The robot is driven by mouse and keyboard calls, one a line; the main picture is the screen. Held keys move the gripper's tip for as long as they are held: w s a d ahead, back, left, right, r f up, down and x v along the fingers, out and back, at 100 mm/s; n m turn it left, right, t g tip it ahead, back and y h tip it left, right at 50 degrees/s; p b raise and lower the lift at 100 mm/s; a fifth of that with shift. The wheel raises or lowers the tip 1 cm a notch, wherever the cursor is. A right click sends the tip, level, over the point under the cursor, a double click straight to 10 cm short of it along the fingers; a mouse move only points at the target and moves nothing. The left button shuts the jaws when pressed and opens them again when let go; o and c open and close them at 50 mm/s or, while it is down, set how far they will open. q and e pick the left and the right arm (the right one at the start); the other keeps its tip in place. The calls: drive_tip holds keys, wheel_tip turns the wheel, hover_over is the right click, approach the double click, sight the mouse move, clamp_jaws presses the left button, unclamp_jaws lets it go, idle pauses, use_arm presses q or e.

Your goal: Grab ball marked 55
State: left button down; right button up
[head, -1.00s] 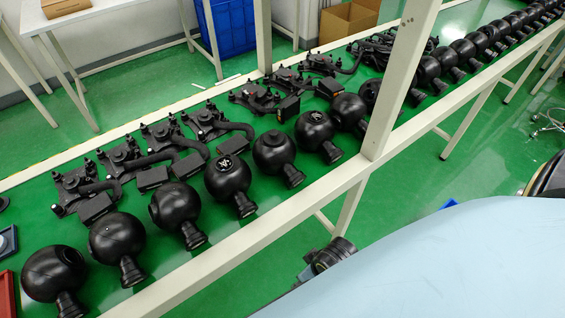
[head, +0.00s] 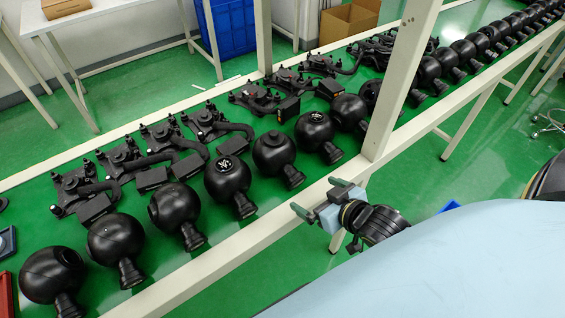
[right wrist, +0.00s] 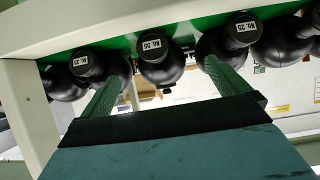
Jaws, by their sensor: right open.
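The black ball with a handle labelled NO.55 (right wrist: 160,66) shows in the right wrist view, its handle end towards the camera. It appears between the two green fingers of my right gripper (right wrist: 161,72), which is open and empty. In the head view the same gripper (head: 318,197) is outside the table's front rail, just short of the row of balls. The labels cannot be read in the head view, so I cannot tell for sure which ball there is 55. My left gripper is not in view.
Neighbouring balls labelled NO.25 flank it on the left (right wrist: 92,66) and right (right wrist: 238,38) in the right wrist view. A white front rail (head: 262,222) and an upright post (head: 398,85) border the green table. Several black gimbals (head: 205,123) lie behind the balls.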

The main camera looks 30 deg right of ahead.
sight(292, 170)
drive_tip(key=shift+t+y, duration=0.4)
drive_tip(key=shift+t, duration=0.2)
drive_tip(key=x, duration=0.3)
drive_tip(key=b+x, duration=0.1)
drive_tip(key=x, duration=0.1)
drive_tip(key=d+r+x, duration=0.1)
drive_tip(key=x, duration=0.2)
drive_tip(key=shift+w+f, duration=0.15)
drive_tip(key=shift+w, duration=0.4)
drive_tip(key=shift+d+b+x, duration=0.15)
drive_tip(key=shift+b+x, duration=0.2)
drive_tip(key=shift+x, duration=0.95)
drive_tip(key=shift+d+b+x, duration=0.15)
drive_tip(key=shift+b+x, duration=0.15)
drive_tip(key=shift+x, duration=1)
drive_tip(key=shift+c, duration=0.4)
drive_tip(key=c, duration=1.7)
drive_tip(key=shift+w, duration=0.1)
drive_tip(key=shift+c, duration=0.7)
